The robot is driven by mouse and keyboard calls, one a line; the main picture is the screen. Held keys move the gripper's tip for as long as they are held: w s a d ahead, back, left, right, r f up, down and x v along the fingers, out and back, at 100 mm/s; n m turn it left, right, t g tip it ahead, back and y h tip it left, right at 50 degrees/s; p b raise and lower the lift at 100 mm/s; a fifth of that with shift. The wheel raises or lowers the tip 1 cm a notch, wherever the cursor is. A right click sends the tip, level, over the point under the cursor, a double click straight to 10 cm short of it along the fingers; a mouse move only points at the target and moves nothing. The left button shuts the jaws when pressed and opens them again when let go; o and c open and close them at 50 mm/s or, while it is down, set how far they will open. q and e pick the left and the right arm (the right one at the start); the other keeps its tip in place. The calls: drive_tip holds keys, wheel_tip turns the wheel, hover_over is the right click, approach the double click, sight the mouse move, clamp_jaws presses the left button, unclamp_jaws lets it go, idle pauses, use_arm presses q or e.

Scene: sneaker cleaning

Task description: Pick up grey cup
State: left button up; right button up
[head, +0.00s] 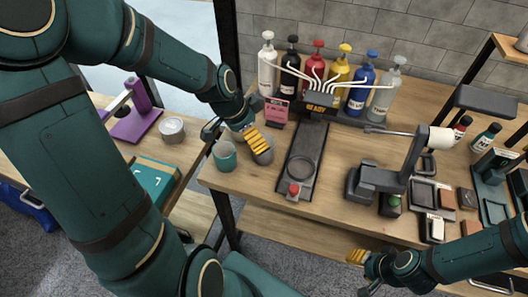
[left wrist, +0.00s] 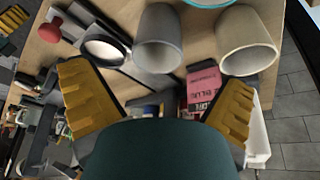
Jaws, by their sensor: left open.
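The grey cup (head: 264,156) stands on the table's left part in the head view, partly hidden behind a yellow finger pad of my left gripper (head: 248,138). In the left wrist view the grey cup (left wrist: 158,42) shows just beyond and between the spread yellow pads of my left gripper (left wrist: 158,88). The gripper is open, with nothing between its fingers. I cannot tell whether a finger touches the cup. My right gripper (head: 364,268) is low at the table's front right, apart from the cup, and looks open and empty.
A teal cup (head: 225,156) stands left of the grey cup. A beige cup (left wrist: 247,44) stands close beside it. A pink box (head: 276,112) is behind it, and a dispenser track (head: 301,165) with a red button lies right. Several pump bottles (head: 338,68) line the back.

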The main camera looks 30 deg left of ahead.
use_arm(q)
drive_tip(key=b+x, duration=0.2)
drive_tip(key=x, duration=0.5)
drive_tip(key=shift+w+d+f, duration=0.15)
drive_tip(key=shift+d, duration=0.1)
drive_tip(key=c, duration=1)
